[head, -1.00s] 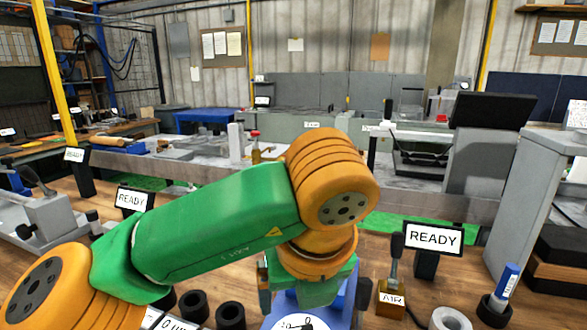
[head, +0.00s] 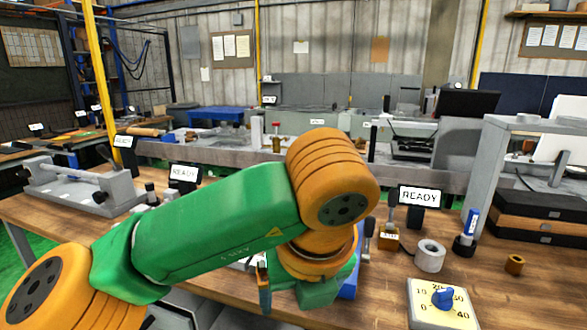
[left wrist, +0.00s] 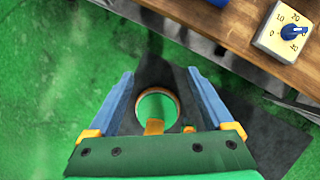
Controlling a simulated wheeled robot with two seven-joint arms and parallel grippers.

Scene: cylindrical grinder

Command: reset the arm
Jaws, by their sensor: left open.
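My left arm, green with orange joints, crosses the head view from the lower left to the middle. Its gripper is mostly hidden behind the orange wrist joint; only a blue finger (head: 264,287) shows below it, in front of the wooden bench. In the left wrist view my left gripper (left wrist: 160,74) has its two blue fingers spread wide. The fingers hold nothing. An orange-rimmed round part (left wrist: 157,107) with green inside shows between them, touching neither finger; I cannot tell what it is. My right gripper is in neither view.
The wooden bench (head: 375,285) carries a dial (head: 444,303), a white roll (head: 430,256), a small brown ring (head: 514,264), a READY sign (head: 420,196) and dark stacked boxes (head: 540,215). In the wrist view the bench edge (left wrist: 225,40) runs across the upper right, with green floor below.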

